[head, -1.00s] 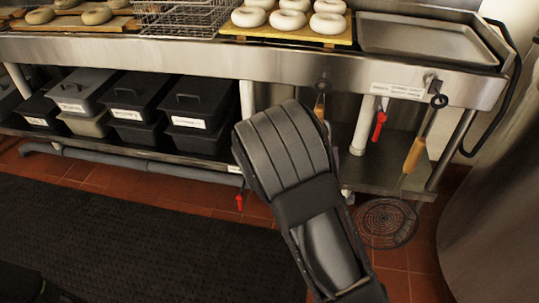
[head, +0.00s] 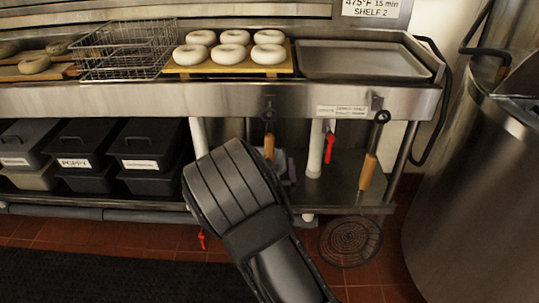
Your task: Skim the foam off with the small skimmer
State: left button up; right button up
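A skimmer with a wooden handle and a round wire head (head: 350,241) hangs from a hook at the right end of the steel counter. A second wooden-handled tool (head: 269,147) hangs left of it; its lower end is hidden behind my arm, so I cannot compare their sizes. A large steel kettle (head: 465,190) stands at the right edge. Its inside and any foam are out of sight. My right arm rises in front of the counter. Its gripper is mostly hidden behind the forearm, with only a grey part showing beside it. My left gripper is out of view.
On the counter (head: 100,98) are a wire basket (head: 122,50), a board (head: 180,70) with several bagels, and an empty steel tray (head: 362,60). Red valve handles (head: 330,148) hang below.

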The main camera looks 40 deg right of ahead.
aim_at(269, 152)
jog(key=shift+b+x, duration=0.65)
jog(key=shift+x, duration=2.45)
grip_shut()
jog(key=shift+r, duration=0.2)
jog(key=shift+r+p, duration=0.35)
jog(key=shift+p, duration=0.15)
jog(key=shift+s, duration=0.1)
